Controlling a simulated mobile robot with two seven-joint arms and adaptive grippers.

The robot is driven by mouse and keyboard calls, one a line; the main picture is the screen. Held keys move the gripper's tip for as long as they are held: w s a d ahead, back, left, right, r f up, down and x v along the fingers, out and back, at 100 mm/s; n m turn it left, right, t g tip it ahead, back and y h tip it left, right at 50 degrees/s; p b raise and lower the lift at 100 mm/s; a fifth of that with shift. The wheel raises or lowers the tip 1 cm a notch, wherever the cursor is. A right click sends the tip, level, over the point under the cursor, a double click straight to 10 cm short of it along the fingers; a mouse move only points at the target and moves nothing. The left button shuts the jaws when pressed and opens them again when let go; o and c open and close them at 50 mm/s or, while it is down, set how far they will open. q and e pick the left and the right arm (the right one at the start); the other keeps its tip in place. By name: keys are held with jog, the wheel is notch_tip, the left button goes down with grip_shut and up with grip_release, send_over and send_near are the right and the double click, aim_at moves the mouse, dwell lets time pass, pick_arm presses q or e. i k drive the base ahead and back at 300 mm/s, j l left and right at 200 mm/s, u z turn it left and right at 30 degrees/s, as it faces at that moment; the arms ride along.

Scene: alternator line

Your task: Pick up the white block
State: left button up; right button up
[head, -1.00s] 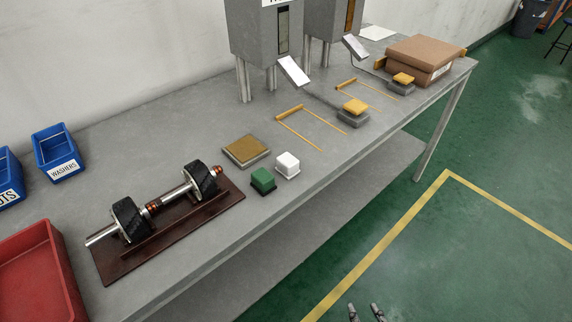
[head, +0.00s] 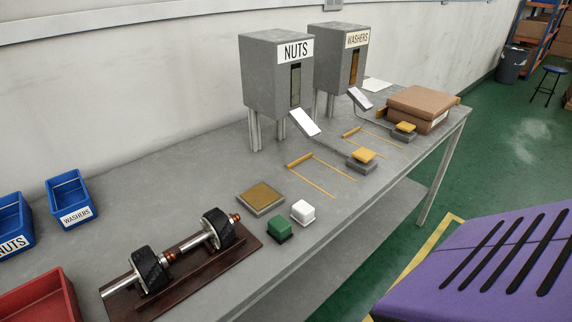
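The white block (head: 303,211) sits on the grey workbench (head: 200,186) in the head view, near the bench's front edge. Nothing covers the white block. Neither of my grippers shows in the head view now.
A rotor on a brown board (head: 187,272) lies at left front. A square tan plate (head: 261,198) is behind the blocks. Nuts (head: 276,77) and washers (head: 338,62) dispensers stand behind. Blue bins (head: 70,199) and a red bin (head: 40,305) are at left. A purple slotted surface (head: 490,265) fills the lower right.

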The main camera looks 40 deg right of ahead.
aim_at(302, 212)
jog(key=k+l+u, duration=0.25)
jog(key=l, duration=0.15)
jog(key=k+l+u, duration=0.25)
jog(key=k+l, duration=0.1)
jog(key=l, duration=0.45)
jog(key=i, duration=0.2)
